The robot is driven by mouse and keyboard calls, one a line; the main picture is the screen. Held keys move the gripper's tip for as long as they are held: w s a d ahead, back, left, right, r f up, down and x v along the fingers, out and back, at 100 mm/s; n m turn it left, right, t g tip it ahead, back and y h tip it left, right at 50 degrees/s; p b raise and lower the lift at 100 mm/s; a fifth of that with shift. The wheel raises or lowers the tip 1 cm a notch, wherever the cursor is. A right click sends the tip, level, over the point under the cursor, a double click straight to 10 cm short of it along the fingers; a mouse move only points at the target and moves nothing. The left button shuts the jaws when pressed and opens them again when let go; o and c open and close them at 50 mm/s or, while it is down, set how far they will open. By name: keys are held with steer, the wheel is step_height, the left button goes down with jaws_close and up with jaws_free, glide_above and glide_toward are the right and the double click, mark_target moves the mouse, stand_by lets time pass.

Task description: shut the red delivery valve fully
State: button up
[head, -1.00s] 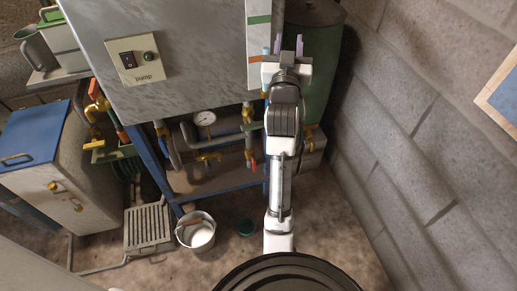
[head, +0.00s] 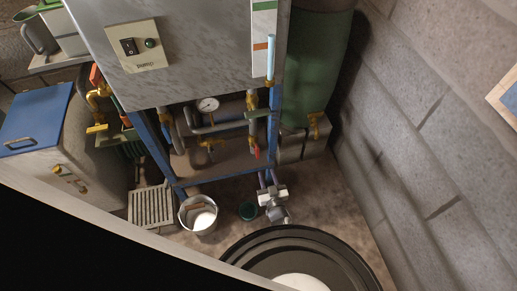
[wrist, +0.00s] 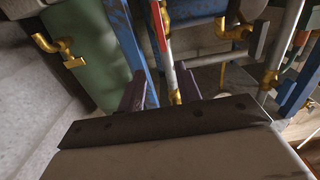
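A red lever handle (head: 257,152) hangs low on the pipework under the steel cabinet, beside the blue frame leg; I take it to be the delivery valve. In the wrist view the red lever (wrist: 160,25) lies roughly in line with a pale pipe, near brass fittings. My gripper (head: 268,177) is low over the floor, below and slightly right of the lever, apart from it. In the wrist view my gripper (wrist: 160,92) shows two purple fingers spread apart, with nothing held. A pipe with a brass end shows beyond the gap between them.
A blue frame leg (head: 275,110) and a green tank (head: 315,70) stand close to the lever. A pressure gauge (head: 208,105) and other brass taps (head: 210,145) are to the left.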

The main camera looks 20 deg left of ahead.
steer(key=shift+a+b+x, duration=0.25)
steer(key=shift+b+x, duration=4.55)
steer(key=shift+x, duration=1.9)
steer(key=shift+s+f, duration=0.15)
jaws_close()
